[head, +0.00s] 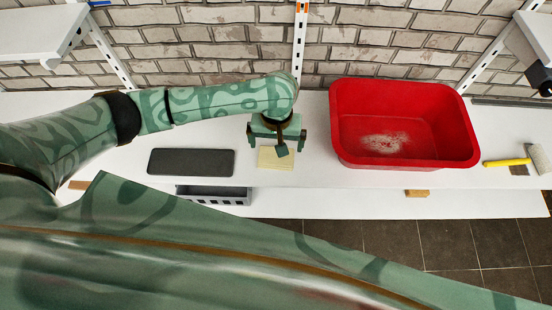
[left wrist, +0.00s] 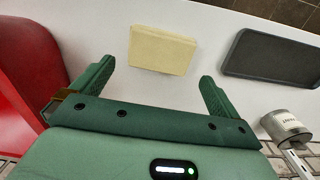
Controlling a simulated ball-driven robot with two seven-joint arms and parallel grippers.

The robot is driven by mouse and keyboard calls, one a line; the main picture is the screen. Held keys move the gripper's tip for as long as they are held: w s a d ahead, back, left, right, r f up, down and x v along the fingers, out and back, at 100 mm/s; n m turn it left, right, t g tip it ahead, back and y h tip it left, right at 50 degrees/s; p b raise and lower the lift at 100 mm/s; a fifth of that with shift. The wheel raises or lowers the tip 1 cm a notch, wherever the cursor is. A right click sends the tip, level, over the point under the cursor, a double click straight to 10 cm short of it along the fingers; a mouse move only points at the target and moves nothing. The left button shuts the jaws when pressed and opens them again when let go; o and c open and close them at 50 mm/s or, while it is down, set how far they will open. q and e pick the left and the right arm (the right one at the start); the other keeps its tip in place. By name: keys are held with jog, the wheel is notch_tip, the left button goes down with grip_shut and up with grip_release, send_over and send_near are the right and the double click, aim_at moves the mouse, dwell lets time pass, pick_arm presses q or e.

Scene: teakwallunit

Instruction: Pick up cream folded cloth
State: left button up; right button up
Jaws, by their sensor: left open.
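The cream folded cloth (head: 276,159) lies flat on the white shelf, between a dark flat slab and the red tub. In the left wrist view the cloth (left wrist: 162,50) is a pale yellow block beyond the fingertips, toward the left finger in the picture. My left gripper (head: 277,141) is above the shelf at the cloth, and it covers part of the cloth in the head view. In the left wrist view its green fingers (left wrist: 153,72) are wide apart with nothing between them. My right gripper is not in view.
The red tub (head: 345,150) stands close right of the gripper. The dark slab (head: 191,162) lies to the left. A grey cylinder (left wrist: 284,124) shows in the left wrist view. A yellow-handled brush (head: 507,162) lies far right. The shelf's front edge is near the cloth.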

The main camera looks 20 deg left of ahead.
aim_at(276, 156)
pick_arm(q)
jog(key=shift+f, duration=0.85)
jog(key=f+b, duration=0.4)
jog(key=f, duration=0.1)
jog(key=shift+s+f, duration=0.15)
jog(key=shift+s, duration=0.05)
jog(key=c, duration=0.7)
